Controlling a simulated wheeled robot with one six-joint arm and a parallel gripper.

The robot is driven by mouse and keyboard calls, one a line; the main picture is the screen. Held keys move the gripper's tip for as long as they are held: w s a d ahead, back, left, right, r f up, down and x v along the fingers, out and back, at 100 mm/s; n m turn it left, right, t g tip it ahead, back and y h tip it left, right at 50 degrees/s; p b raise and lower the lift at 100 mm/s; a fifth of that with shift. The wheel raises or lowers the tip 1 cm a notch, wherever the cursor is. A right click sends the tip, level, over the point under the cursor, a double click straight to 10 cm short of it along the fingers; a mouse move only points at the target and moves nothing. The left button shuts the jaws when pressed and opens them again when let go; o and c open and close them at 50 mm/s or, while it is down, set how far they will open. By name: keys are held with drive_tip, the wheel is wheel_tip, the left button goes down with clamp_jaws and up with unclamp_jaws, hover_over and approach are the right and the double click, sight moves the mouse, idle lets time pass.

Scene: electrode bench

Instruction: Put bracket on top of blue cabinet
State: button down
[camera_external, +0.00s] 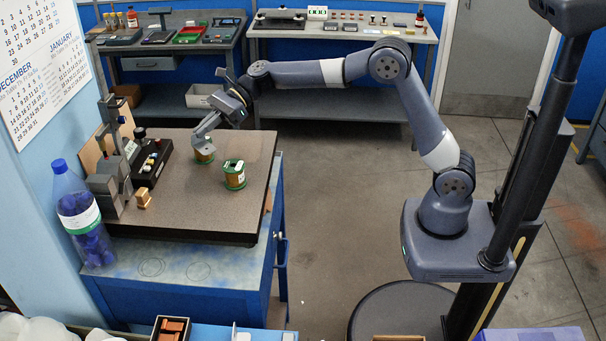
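The blue cabinet (230,301) stands at the left, with a brown plate (215,208) covering most of its top. A strip of bare light-blue top shows along its near edge. A second spool with green rims (235,175) stands nearer and to the right. No bracket is clearly recognisable; a small tan block (143,198) lies at the plate's left.
A grey stand (108,185) and a black tray with small parts (150,162) occupy the plate's left side. A blue bottle (82,215) stands at the cabinet's left corner. Benches with equipment line the back. The plate's near right part is clear.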

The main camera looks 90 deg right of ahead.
drive_tip(key=shift+f, duration=0.1)
wheel_tip(320, 180, down, 10)
drive_tip(key=shift+r+p, duration=0.2)
drive_tip(key=shift+p, duration=0.15)
drive_tip(key=b+v, duration=0.2)
drive_tip(key=v, duration=0.8)
drive_tip(key=shift+w+b, duration=0.1)
drive_tip(key=shift+b, duration=0.25)
